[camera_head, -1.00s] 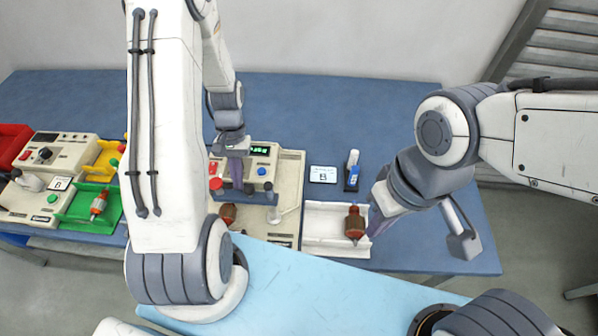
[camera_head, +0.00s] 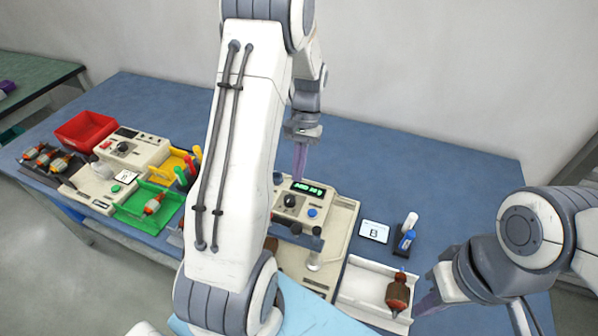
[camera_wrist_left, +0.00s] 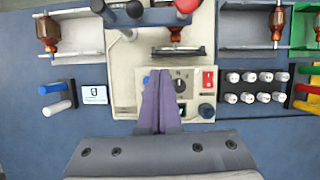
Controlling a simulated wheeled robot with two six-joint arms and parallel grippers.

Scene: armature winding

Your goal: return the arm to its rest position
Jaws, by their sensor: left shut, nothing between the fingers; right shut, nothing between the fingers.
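My left gripper (camera_head: 301,172) is shut and empty. It points down above the back of the beige winding machine (camera_head: 340,222), beside the green display. In the left wrist view its purple fingers (camera_wrist_left: 158,88) lie together over the machine's control panel (camera_wrist_left: 196,84). My right gripper (camera_head: 426,301) is shut and empty. It appears right beside the white tray (camera_head: 352,292), close to a red-brown armature (camera_head: 397,292) in that tray. My left upper arm hides part of the machine in the head view.
A label card marked B (camera_head: 374,232) and a stand with blue and white pens (camera_head: 406,238) sit behind the tray. At left are a second machine (camera_head: 130,150), green tray (camera_head: 140,212), yellow tray (camera_head: 178,165) and red bin (camera_head: 86,131). The blue table's back right is clear.

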